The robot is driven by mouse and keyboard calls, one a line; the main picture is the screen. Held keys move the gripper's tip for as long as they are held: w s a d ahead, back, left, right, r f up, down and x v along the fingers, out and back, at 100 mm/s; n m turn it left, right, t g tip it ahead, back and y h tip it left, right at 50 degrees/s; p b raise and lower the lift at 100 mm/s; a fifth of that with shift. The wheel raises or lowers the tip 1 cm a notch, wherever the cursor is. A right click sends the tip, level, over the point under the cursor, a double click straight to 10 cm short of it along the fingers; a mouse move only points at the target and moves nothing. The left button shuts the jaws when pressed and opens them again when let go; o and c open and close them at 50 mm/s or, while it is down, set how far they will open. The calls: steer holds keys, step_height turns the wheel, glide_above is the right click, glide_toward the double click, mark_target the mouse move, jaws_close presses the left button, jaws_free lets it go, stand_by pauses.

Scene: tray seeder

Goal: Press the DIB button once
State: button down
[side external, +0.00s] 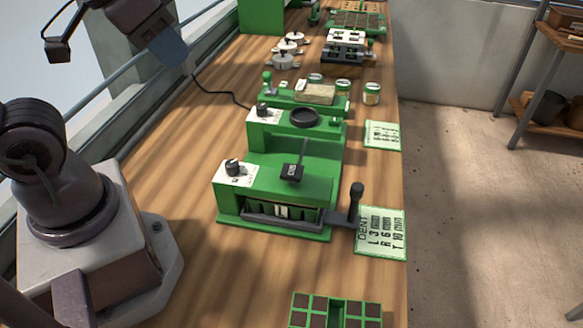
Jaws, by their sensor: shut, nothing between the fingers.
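The green dibber machine (320,165) stands on the wooden bench in the middle of the side view. A black block with small pale lettering, apparently the DIB button (292,173), sits on its green top. A thin dark rod rises just behind the block. My gripper (178,55) is at the upper left, shut and empty, with its blunt grey-blue end angled down to the right. It is well apart from the button, to its upper left in the picture. Its separate fingers cannot be made out.
A black knob (234,167) on a white panel is left of the button. A black-handled lever (356,203) stands at the machine's right front. Another green unit with a dark round dish (304,118) is behind. A green cell tray (337,299) lies in front. Printed cards (381,233) lie right.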

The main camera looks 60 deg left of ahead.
stand_by(0.4)
steer(key=n+g+h, duration=0.2)
steer(key=n+h, duration=0.7)
steer(key=n, duration=0.4)
glide_above(289, 171)
step_height(289, 171, down, 11)
steer(key=shift+f, duration=4.45)
steer(key=shift+f, duration=0.1)
